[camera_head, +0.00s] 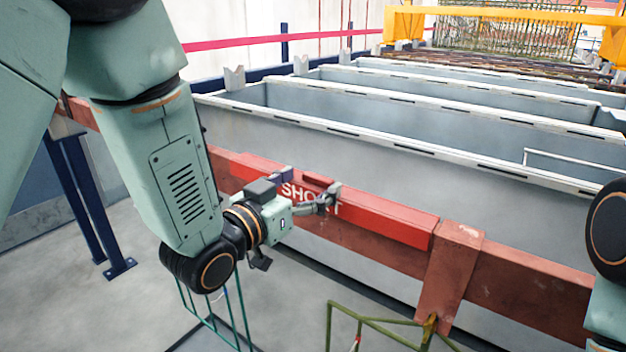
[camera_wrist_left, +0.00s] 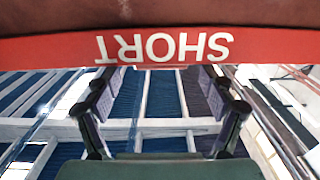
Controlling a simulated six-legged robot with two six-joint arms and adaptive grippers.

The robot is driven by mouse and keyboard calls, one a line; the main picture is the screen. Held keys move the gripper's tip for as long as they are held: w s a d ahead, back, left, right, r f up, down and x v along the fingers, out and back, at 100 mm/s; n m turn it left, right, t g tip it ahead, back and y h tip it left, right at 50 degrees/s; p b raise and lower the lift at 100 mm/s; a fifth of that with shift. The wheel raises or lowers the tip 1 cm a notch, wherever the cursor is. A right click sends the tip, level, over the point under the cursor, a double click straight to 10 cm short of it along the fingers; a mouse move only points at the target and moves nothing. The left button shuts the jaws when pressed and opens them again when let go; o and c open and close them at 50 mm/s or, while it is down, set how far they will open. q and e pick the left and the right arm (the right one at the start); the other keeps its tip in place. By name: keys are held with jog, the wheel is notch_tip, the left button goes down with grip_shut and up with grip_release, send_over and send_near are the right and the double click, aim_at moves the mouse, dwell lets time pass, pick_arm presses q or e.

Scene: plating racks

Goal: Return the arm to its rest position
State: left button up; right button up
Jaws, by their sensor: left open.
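My left arm (camera_head: 172,165) comes down from the upper left, its elbow bent, with the forearm pointing right. My left gripper (camera_head: 312,187) is in front of the red rail with the white word SHORT (camera_head: 300,192). In the left wrist view the gripper (camera_wrist_left: 161,78) has its two dark fingers spread apart, with nothing between them. The SHORT strip (camera_wrist_left: 165,48) appears upside down just beyond the fingertips. I cannot tell whether the fingers touch the rail. Part of my right arm (camera_head: 606,235) shows at the right edge; its gripper is out of view.
Long grey tanks (camera_head: 400,160) lie behind the red beam (camera_head: 520,290). A green metal frame (camera_head: 375,322) hangs near a beam post at the bottom. A blue stand (camera_head: 90,205) is at the left. Grey floor (camera_head: 120,290) is open at lower left. Yellow gantry parts (camera_head: 480,15) are far back.

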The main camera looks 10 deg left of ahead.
pick_arm(q)
jog(key=v, duration=0.5)
jog(key=shift+s+a, duration=0.2)
jog(key=shift+s, duration=0.15)
jog(key=x, duration=0.7)
jog(key=shift+d, duration=0.1)
jog(key=shift+w+r+p, duration=0.25)
jog(key=shift+r+p, duration=0.45)
jog(key=shift+r, duration=0.15)
jog(key=shift+s+r+p, duration=0.1)
jog(key=shift+r+p, duration=0.45)
jog(key=shift+r, duration=0.2)
jog(key=shift+f, duration=0.2)
